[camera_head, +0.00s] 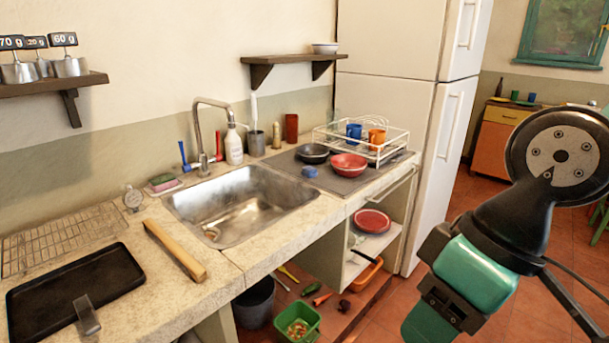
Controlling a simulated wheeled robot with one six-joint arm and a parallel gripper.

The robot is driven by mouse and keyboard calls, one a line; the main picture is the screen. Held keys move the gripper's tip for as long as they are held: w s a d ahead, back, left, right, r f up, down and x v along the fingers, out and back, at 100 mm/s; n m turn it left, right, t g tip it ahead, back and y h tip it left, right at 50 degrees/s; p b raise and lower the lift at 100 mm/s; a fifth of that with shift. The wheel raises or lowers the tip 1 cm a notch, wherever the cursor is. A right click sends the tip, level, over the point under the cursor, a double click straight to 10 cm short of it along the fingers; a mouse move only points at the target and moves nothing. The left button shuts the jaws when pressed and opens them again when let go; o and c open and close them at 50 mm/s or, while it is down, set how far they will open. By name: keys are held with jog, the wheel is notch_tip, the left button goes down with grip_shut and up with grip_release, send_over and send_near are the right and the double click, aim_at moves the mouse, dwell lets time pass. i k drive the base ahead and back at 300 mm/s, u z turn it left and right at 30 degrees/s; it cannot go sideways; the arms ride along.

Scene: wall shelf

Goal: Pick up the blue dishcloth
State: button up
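A small blue item (310,171), perhaps the blue dishcloth, lies at the front left part of the dark drying mat (345,184), right of the sink. It looks like a small rounded lump, too small to tell whether it is cloth. No other blue cloth shows on the counter. Part of my arm fills the right side of the view, well apart from the blue item. My gripper's fingers do not show.
A black bowl (313,153), a red bowl (349,164) and a white wire rack (384,147) with blue and orange mugs stand near the blue item. The sink (240,205) lies left, the fridge (400,110) right. Open shelves (363,261) sit below the counter.

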aim_at(308, 171)
jog(key=u, duration=0.55)
jog(key=k, duration=0.65)
jog(key=z, duration=0.15)
jog(key=i, duration=0.6)
jog(key=z, duration=1.3)
jog(key=i, duration=1.45)
jog(key=u, duration=0.5)
jog(key=i, duration=0.65)
jog(key=u, duration=1)
jog(key=i, duration=0.4)
jog(key=u, duration=0.4)
